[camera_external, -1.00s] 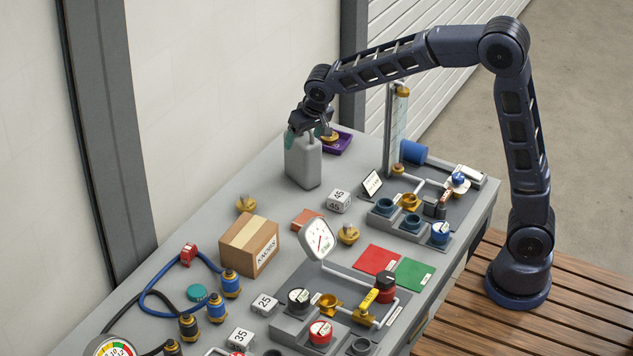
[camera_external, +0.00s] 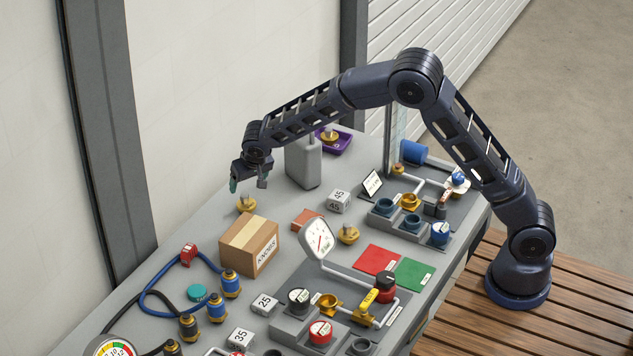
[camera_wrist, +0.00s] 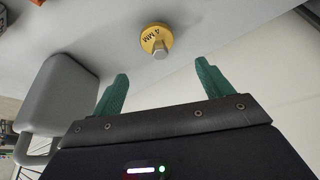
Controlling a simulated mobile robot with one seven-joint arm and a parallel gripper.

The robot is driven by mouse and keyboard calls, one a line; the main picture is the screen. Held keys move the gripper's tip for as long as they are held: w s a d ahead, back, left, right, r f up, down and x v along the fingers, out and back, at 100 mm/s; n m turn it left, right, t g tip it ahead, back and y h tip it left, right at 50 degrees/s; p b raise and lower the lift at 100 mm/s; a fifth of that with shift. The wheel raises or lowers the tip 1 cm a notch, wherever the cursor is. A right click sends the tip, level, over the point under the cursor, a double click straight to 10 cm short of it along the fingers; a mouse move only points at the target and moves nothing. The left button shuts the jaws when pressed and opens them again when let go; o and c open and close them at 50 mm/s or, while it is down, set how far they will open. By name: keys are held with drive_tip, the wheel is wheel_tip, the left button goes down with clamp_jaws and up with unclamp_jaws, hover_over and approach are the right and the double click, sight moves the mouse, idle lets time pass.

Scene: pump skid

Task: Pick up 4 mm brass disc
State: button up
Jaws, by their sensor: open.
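The 4 mm brass disc (camera_external: 246,204) lies on the grey bench behind the cardboard box. In the wrist view the brass disc (camera_wrist: 156,39) shows its "4 MM" marking and a hex stub, ahead of and between the fingertips. My gripper (camera_external: 248,186) is open and empty, above the disc and apart from it. Its two green fingers (camera_wrist: 160,84) are spread wide in the wrist view.
A cardboard box (camera_external: 249,245) stands just in front of the disc. Other brass discs are on the bench (camera_external: 348,235) and in a purple tray (camera_external: 343,147). The wall side is clear.

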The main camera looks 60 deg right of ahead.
sight(246, 196)
drive_tip(key=x, duration=0.9)
drive_tip(key=shift+s+f, duration=0.1)
drive_tip(key=shift+s, duration=0.05)
drive_tip(key=c, duration=1.1)
